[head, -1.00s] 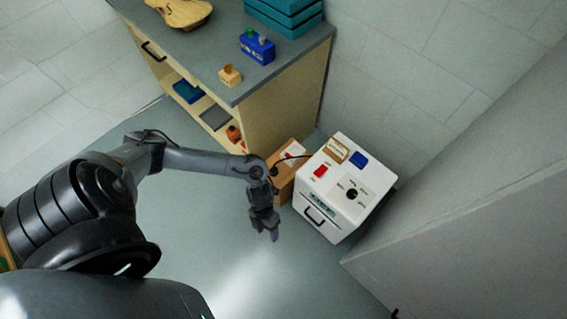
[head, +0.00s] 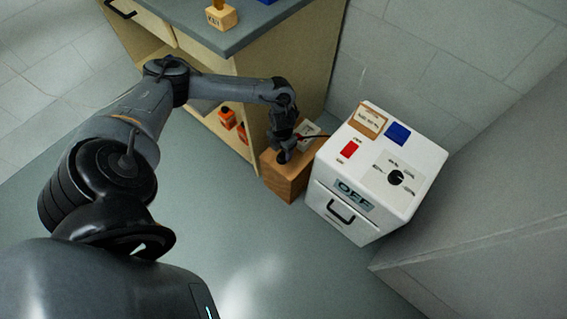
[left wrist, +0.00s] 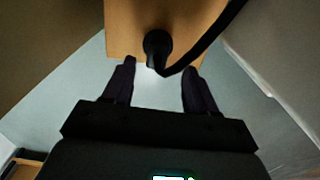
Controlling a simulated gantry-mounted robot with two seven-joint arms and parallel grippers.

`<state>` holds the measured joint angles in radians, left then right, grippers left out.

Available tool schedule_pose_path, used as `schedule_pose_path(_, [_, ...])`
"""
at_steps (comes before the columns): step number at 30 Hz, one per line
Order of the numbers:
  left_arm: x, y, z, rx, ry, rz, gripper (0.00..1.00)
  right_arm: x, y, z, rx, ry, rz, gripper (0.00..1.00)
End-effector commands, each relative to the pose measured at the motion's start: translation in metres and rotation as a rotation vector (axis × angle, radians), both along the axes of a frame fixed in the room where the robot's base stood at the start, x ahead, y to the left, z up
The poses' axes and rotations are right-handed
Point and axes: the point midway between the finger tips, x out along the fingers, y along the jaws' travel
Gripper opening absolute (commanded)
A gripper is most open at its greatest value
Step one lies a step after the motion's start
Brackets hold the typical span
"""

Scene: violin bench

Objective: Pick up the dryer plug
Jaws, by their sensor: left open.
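The dryer plug (left wrist: 157,42) is black and round with a thick black cord, and stands at the edge of a wooden block's top in the left wrist view. The cord curves off to the upper right. My left gripper (left wrist: 157,80) is open, its two fingers apart on either side below the plug, with nothing between them. In the head view my left gripper (head: 284,152) is over the near left part of the wooden block (head: 287,180) and hides the plug. The white dryer box (head: 345,215), marked OFF, stands right of the block. My right gripper is not seen.
The workbench (head: 285,60) with open shelves rises behind and left of the block, with orange bottles (head: 227,117) on a shelf. A grey wall panel (head: 490,220) stands right of the dryer. The floor (head: 260,240) in front is clear.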

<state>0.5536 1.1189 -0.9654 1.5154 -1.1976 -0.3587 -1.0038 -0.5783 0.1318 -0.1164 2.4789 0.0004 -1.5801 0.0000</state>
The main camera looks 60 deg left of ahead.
Motion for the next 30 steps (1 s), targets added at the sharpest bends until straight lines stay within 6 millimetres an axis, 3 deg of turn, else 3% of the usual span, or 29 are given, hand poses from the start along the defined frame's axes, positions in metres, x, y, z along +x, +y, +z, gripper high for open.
schedule_pose_path(16, [0.005,0.000,-0.049,0.000,-0.009,0.001,0.57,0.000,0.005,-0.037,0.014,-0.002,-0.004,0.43])
schedule_pose_path(26, [0.005,0.000,-0.052,0.000,-0.010,0.000,0.57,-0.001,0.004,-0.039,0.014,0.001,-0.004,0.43])
schedule_pose_path(30, [0.005,0.000,-0.052,0.000,-0.010,0.000,0.38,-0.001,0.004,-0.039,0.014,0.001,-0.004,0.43])
